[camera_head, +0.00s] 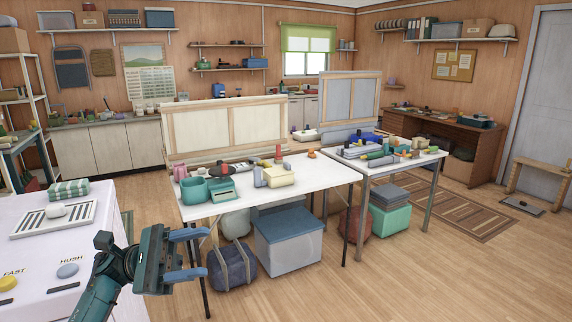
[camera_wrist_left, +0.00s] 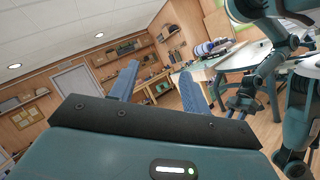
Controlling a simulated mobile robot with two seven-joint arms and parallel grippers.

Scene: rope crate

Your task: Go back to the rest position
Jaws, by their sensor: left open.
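My left gripper (camera_head: 203,254) is in the lower left of the head view, in the air in front of the white table. Its two blue fingers stand apart with nothing between them. In the left wrist view the same open fingers (camera_wrist_left: 160,75) point up into the room, and the gap between them is empty. A teal arm of mine (camera_wrist_left: 270,70) shows at the right of the left wrist view. What may be my right gripper, a small dark part on it, is too unclear to read. No right gripper shows in the head view.
A white console (camera_head: 35,255) with knobs stands close left of my left gripper. Below are a blue-lidded box (camera_head: 288,245) and a dark bag (camera_head: 232,268). Floor at the right front is clear.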

